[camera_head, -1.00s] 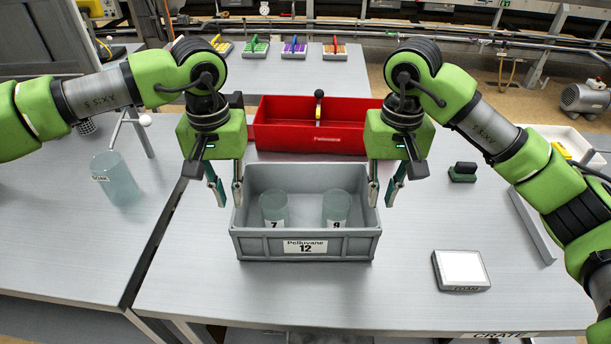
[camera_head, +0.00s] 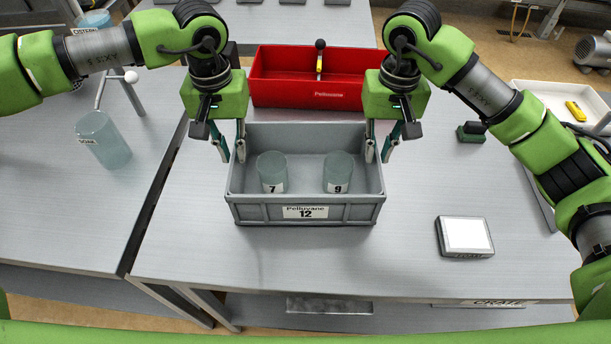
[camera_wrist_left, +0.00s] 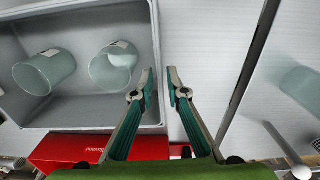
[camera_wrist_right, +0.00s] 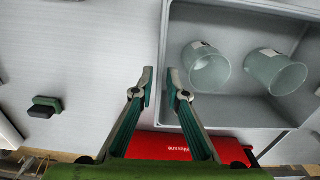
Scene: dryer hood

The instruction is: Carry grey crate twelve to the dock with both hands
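Grey crate twelve (camera_head: 305,212) stands on the work table, labelled "Pelluvane 12". It holds two translucent cylinders, marked 7 (camera_head: 272,172) and 9 (camera_head: 338,172). My left gripper (camera_head: 232,155) is at the crate's left wall, fingers apart. In the left wrist view the open fingertips (camera_wrist_left: 161,78) are near the wall edge, one overlapping it in the picture. My right gripper (camera_head: 379,155) is at the right wall, also open; its fingertips show in the right wrist view (camera_wrist_right: 160,78). I cannot tell whether either touches the crate. No dock is clearly identifiable.
A red Pelluvane tote (camera_head: 284,92) stands close behind the crate. A "CRATE" label (camera_head: 497,303) is at the front. A translucent cylinder (camera_head: 104,140) stands on the left table.

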